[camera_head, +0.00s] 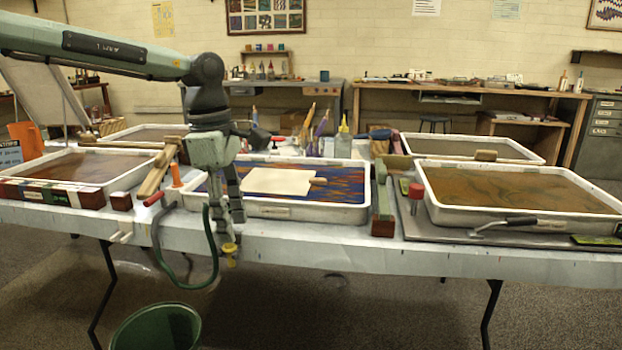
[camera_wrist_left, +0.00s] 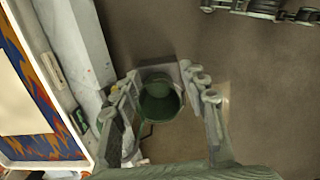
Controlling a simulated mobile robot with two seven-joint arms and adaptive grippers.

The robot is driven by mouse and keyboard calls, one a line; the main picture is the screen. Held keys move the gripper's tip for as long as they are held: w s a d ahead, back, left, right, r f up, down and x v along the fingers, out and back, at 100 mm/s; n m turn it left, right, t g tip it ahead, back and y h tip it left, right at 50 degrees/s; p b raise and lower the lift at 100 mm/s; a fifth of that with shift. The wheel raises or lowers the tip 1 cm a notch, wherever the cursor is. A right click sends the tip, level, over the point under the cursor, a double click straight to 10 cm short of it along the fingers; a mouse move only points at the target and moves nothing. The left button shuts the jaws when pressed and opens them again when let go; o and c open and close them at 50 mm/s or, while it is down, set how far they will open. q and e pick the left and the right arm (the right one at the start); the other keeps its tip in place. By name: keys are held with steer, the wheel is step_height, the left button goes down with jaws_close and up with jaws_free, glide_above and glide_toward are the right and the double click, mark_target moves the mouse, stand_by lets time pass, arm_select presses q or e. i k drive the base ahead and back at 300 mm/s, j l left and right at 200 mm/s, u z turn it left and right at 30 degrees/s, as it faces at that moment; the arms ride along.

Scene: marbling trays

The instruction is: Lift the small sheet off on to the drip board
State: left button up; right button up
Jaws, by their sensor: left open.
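The small cream sheet (camera_head: 272,181) lies flat in the middle white tray (camera_head: 290,212), on blue and orange marbled colour. A small wooden tab shows at its right edge. Part of the sheet (camera_wrist_left: 18,100) shows at the left of the left wrist view. My left gripper (camera_head: 228,220) is open, hanging fingers down near the table's front edge, in front of the tray and apart from the sheet. Its two fingers are spread in the wrist view (camera_wrist_left: 162,90), with nothing held between them. A pale slanted board (camera_head: 42,90) at far left may be the drip board. My right gripper is out of view.
Other trays stand at left (camera_head: 125,184) and right (camera_head: 500,217). A green hose (camera_head: 213,262) hangs by the front edge. A green bucket (camera_head: 158,330) stands on the floor below; it also shows in the wrist view (camera_wrist_left: 160,105). Bottles crowd behind the middle tray.

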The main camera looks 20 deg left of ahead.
mark_target(260, 180)
steer(key=i, duration=1.25)
